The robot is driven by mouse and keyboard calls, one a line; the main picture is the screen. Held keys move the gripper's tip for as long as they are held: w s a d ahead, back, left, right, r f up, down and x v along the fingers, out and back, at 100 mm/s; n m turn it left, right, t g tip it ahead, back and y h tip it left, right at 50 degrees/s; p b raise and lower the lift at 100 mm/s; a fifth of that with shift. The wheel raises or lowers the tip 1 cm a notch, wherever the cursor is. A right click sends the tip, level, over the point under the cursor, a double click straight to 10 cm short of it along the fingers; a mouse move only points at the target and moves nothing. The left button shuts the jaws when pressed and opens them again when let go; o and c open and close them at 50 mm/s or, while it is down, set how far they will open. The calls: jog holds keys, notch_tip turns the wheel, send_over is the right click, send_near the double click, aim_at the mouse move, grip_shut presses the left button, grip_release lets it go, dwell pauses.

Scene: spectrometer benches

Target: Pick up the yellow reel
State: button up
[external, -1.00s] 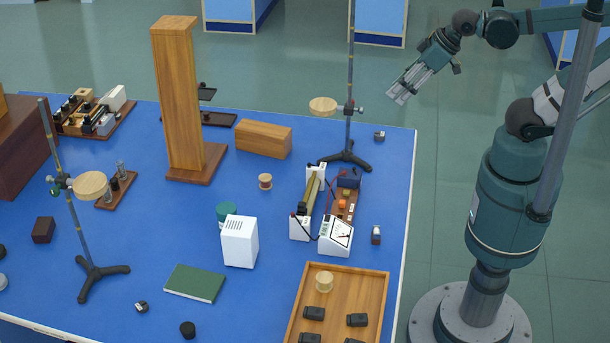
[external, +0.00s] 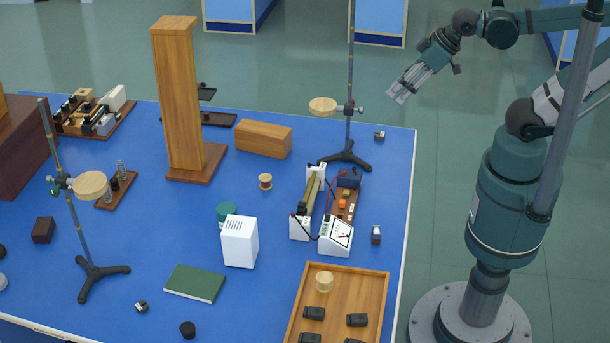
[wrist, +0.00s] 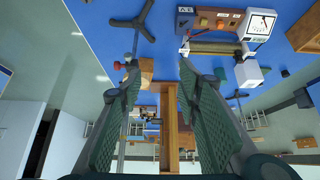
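A small pale-yellow reel (external: 324,282) stands upright in the wooden tray at the front right of the blue table. Another small reel (external: 265,181), with wooden ends and a reddish-brown middle, stands on the table centre. I cannot tell for sure which one is meant by yellow. My gripper (external: 400,94) is high beyond the table's right edge, far from both reels. In the wrist view, my gripper (wrist: 160,72) has its two fingers wide apart with nothing between them. I cannot make out either reel clearly in the wrist view.
The wooden tray (external: 379,300) also holds several black blocks. A white box (external: 239,242), a meter (external: 337,236), two ring stands (external: 348,135) (external: 82,232) and a tall wooden column (external: 180,100) rise from the table. A green book (external: 195,283) lies flat near the front.

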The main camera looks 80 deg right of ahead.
jog(key=w+a+r+n+g+y+p, duration=0.1)
jog(key=w+a+r+n+g+p, duration=0.2)
jog(key=w+a+n, duration=0.65)
jog(key=n+g+h+p, duration=0.1)
jog(key=n+g+p, duration=0.3)
jog(key=n+p, duration=0.65)
send_over(325, 278)
jog(key=b, duration=0.3)
jog(key=f+n, duration=0.1)
jog(key=f, duration=0.8)
jog(key=f+n, duration=0.1)
jog(key=f, duration=0.8)
jog(key=shift+w+d+f, duration=0.1)
jog(key=shift+d, duration=0.1)
jog(key=shift+a+f+n, duration=0.25)
jog(key=shift+n, duration=0.05)
jog(key=shift+f, duration=0.15)
